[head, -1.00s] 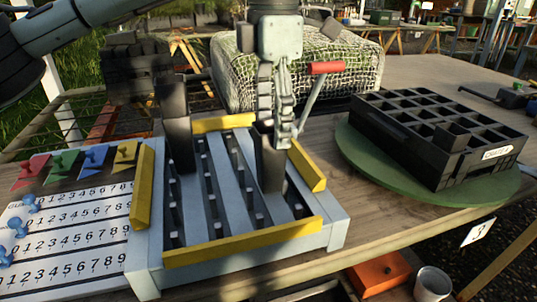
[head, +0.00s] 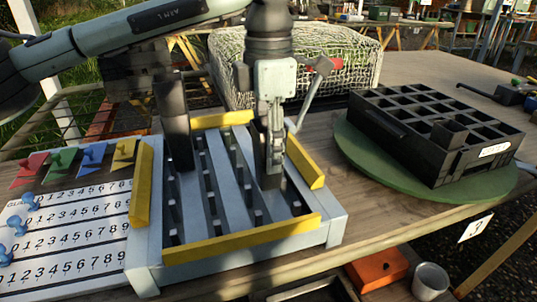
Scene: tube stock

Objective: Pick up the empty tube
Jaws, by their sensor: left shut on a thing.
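A pale grey rack (head: 336,226) with long slots and yellow end bars stands on the wooden table. A dark upright tube (head: 266,182) stands in its right part. My left gripper (head: 273,165) points down from above and is shut on this tube, hiding much of it. A second dark upright tube (head: 175,122) stands at the rack's back left, apart from the gripper. I cannot see into either tube, so I cannot tell which is empty. My right gripper is not in view.
A black compartment crate (head: 400,135) sits on a green round board (head: 362,160) at the right. A number sheet (head: 65,235) with coloured markers lies at the left. A red-handled lever (head: 322,66) shows just behind my gripper. An orange box (head: 378,268) and grey cup (head: 431,280) are below the table edge.

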